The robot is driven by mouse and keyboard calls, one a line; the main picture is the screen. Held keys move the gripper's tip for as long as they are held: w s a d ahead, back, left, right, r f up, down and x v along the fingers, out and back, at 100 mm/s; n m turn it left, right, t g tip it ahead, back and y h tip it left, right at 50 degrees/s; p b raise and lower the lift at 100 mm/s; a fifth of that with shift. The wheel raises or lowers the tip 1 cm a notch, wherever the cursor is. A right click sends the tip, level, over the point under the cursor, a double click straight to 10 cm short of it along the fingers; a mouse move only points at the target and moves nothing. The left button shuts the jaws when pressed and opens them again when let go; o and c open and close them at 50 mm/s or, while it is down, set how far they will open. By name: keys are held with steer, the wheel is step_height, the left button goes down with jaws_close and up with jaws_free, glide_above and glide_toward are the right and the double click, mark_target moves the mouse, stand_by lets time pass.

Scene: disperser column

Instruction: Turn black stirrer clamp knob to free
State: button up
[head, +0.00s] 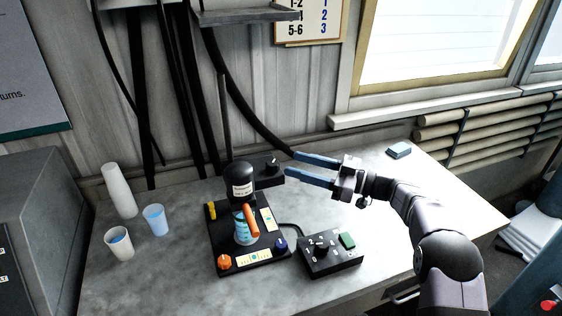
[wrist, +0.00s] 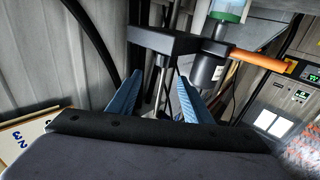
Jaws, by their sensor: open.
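The black clamp knob (head: 272,167) sits on the right end of the black clamp block (head: 259,163), beside the black stirrer motor (head: 241,181) on its upright rod. My gripper (head: 290,163) is open and empty, its two blue fingers pointing left toward the knob. The fingertips stop just right of the knob, apart from it as far as I can see. In the wrist view, the dark clamp block (wrist: 165,40) lies beyond my open fingers (wrist: 159,79). I cannot make out the knob's setting.
Cups (head: 119,243) stand at left. A blue block (head: 399,150) lies at back right.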

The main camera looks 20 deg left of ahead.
mark_target(265, 164)
steer(key=a+r+m+t, duration=0.1)
steer(key=t, duration=0.1)
steer(key=a+r+m+t, duration=0.1)
steer(key=a+t, duration=0.1)
steer(key=s+a+m+t, duration=0.1)
steer(key=a+t, duration=0.1)
steer(key=shift+r+m, duration=0.4)
steer(key=shift+s+a+f+m+t, duration=0.15)
steer(key=shift+s+f+m+t, duration=0.2)
steer(key=shift+t, duration=0.35)
steer(key=shift+s+f+m+t+h, duration=0.35)
steer(key=shift+f+m+t+h, duration=0.4)
steer(key=shift+t+h, duration=0.2)
steer(key=shift+s+d+f+m+t+h+p, duration=0.15)
steer(key=shift+f+m+t+h, duration=0.1)
steer(key=shift+f, duration=0.1)
steer(key=shift+s+d+f+m+t+h+p, duration=0.1)
steer(key=shift+s+d+f+m+h+p, duration=0.1)
steer(key=shift+f, duration=0.15)
steer(key=shift+p+x, duration=1.4)
steer(key=shift+x, duration=2.35)
steer(key=c, duration=1.1)
